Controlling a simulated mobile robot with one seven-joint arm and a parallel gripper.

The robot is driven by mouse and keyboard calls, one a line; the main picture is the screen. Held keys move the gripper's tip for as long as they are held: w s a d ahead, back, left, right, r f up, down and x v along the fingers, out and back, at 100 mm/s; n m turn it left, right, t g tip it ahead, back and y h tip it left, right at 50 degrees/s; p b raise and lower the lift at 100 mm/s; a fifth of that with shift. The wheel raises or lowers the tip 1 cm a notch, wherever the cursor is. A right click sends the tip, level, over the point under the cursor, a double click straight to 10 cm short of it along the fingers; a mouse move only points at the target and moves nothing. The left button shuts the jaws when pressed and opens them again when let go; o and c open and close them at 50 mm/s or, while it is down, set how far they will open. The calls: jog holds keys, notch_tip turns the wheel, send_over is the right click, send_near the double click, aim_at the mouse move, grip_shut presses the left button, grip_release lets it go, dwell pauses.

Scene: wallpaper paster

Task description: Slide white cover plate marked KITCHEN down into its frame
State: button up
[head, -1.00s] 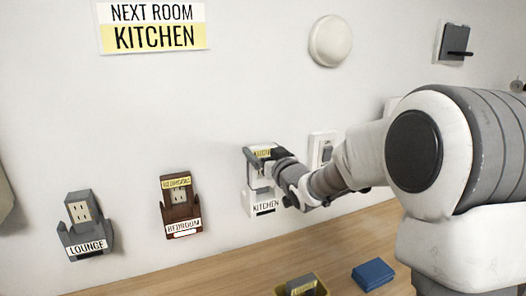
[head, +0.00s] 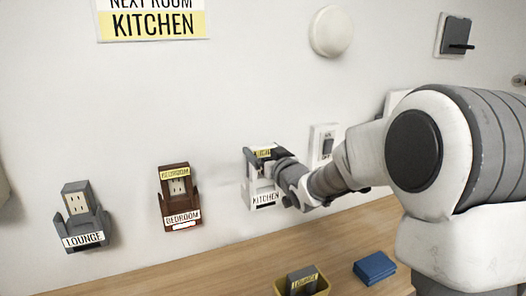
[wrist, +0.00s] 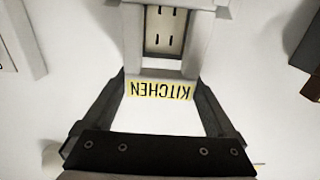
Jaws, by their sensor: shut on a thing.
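The white cover plate (wrist: 160,116) carries a yellow KITCHEN label, which reads upside down in the wrist view. My gripper (head: 262,153) is shut on it, with one dark finger on each side edge. The white frame labelled KITCHEN (head: 265,199) is on the wall, and it also shows at the top of the wrist view (wrist: 124,45). The plate is at the upper part of the frame. An outlet (wrist: 163,32) with dark slots is visible in the frame opening. How deep the plate sits in the frame's side rails is hard to tell.
A brown BEDROOM frame (head: 182,218) with its plate and a grey LOUNGE frame (head: 84,240) are to the left. A white switch (head: 324,142) is close on the right. Below are a yellow bin (head: 321,289) holding a grey LOUNGE plate (head: 303,281), and a blue block (head: 374,268).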

jog(key=shift+f+b, duration=0.6)
jog(key=shift+f, duration=0.1)
jog(key=o, duration=1)
jog(key=p+v, duration=0.1)
jog(key=v, duration=1.6)
jog(key=shift+s, duration=0.2)
